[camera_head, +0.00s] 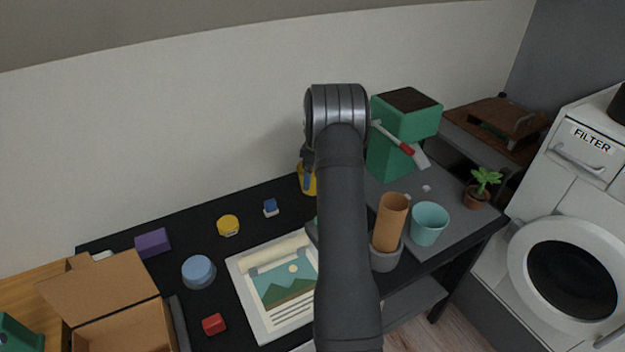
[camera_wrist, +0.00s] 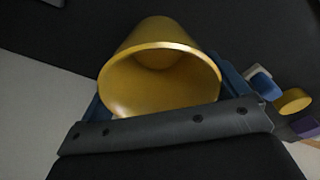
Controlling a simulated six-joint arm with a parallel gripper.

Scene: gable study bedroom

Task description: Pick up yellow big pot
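The yellow pot (camera_wrist: 160,82) fills the middle of the wrist view, its open rim facing the camera and its inside empty. In the head view, the yellow pot (camera_head: 308,183) shows as a small part at the back of the black table, mostly hidden behind my arm and gripper. My gripper (camera_head: 307,178) points down at it. In the wrist view, the blue fingers of my gripper (camera_wrist: 165,88) lie on either side of the pot, close to its walls. Whether they press on it, I cannot tell.
A yellow round block (camera_head: 228,226), a small blue-and-white item (camera_head: 270,208) and a purple block (camera_head: 152,243) lie left of the pot. A green box (camera_head: 392,160), a hammer (camera_head: 405,148) and a teal cup (camera_head: 429,224) are at right. A picture sheet (camera_head: 250,300) lies in front.

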